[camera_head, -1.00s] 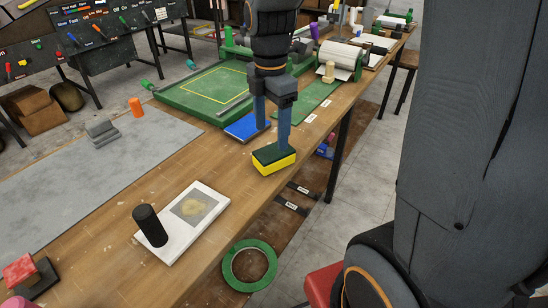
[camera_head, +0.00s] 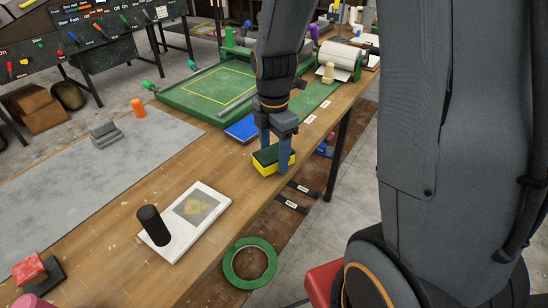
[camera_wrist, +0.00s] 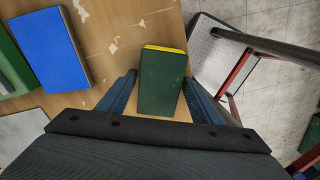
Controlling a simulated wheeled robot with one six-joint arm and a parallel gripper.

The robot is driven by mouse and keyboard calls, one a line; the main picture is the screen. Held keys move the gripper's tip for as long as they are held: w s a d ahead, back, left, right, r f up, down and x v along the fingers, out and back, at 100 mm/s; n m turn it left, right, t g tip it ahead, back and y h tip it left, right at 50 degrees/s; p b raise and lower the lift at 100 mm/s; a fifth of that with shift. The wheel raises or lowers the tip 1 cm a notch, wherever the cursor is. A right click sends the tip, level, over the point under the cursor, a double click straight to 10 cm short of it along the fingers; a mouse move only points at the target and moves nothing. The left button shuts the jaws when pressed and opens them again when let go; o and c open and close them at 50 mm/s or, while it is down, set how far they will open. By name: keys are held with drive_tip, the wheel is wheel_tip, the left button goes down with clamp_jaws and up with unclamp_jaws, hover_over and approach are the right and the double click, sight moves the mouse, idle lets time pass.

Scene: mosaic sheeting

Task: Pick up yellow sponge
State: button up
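The yellow sponge (camera_head: 264,168) has a dark green top and lies on the wooden table near its right edge. In the wrist view its green top (camera_wrist: 162,84) fills the space between my fingers, with a yellow strip along its far edge. My gripper (camera_head: 276,158) is open and pointing down, with one blue finger on each side of the sponge. In the wrist view small gaps show between the sponge and the fingers. The lower part of the far finger is hidden behind the sponge in the head view.
A blue block (camera_head: 242,128) lies behind the sponge, beside a green framed bed (camera_head: 205,95). A white board (camera_head: 190,232) with a black cylinder (camera_head: 153,226) lies nearer. The table edge is close on the right, with a green tape ring (camera_head: 249,264) below. Bare wood lies left of the sponge.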

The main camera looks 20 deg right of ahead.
sight(274, 152)
drive_tip(key=c, duration=0.9)
drive_tip(key=shift+o, duration=0.2)
wheel_tip(274, 152, up, 10)
drive_tip(key=shift+r+b, duration=0.1)
drive_tip(key=shift+b, duration=0.65)
drive_tip(key=o, duration=0.5)
drive_tip(key=c, duration=0.3)
